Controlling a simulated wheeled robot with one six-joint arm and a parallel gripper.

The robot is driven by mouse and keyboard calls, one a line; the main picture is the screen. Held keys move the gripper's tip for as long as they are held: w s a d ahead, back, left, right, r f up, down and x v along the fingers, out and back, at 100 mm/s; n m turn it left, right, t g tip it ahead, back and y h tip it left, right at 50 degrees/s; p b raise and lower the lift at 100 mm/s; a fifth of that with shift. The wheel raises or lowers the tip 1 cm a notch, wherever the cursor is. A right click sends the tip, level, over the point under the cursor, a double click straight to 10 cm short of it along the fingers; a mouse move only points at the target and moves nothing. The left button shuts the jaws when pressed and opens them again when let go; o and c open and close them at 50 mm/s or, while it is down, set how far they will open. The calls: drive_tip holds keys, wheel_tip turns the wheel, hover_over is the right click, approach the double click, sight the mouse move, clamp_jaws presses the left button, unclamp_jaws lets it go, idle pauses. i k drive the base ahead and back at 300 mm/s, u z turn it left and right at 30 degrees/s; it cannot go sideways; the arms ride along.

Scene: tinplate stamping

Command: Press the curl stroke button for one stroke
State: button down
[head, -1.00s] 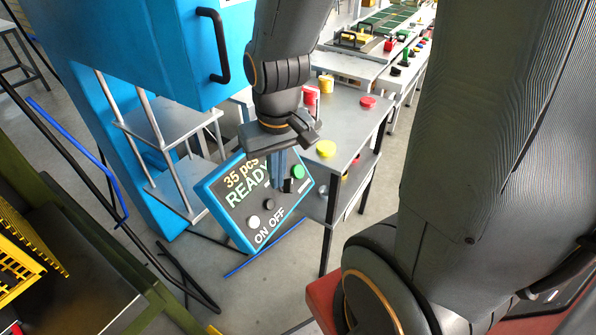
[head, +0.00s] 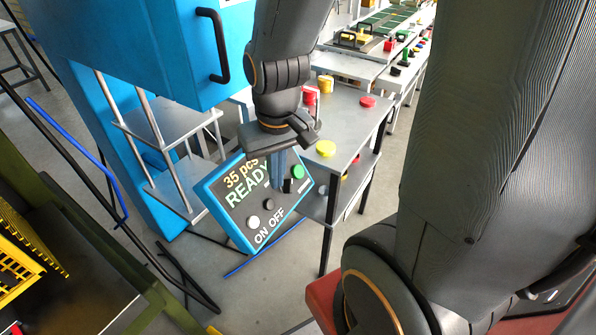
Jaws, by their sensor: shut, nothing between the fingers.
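The control panel (head: 222,192) is a tilted dark board with a blue frame, reading "35 pcs READY" and "ON OFF". It carries a white button (head: 253,222), a dark button (head: 268,204), a green button (head: 297,172) and a small grey button (head: 294,189) near its right edge. No label tells me which one is the curl stroke button. My gripper (head: 287,186) points down in front of the panel's right part, shut and empty. Its fingers hide part of the panel, and I cannot tell whether the tips touch it.
A blue machine (head: 150,45) with a black handle (head: 214,45) stands behind on the left. A grey table (head: 352,118) with red and yellow round pieces stands close right of my gripper. A yellow crate (head: 22,250) is at the lower left.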

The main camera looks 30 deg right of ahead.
sight(297, 170)
drive_tip(key=u, duration=1.6)
drive_tip(key=k, duration=1.3)
drive_tip(key=z, duration=1.25)
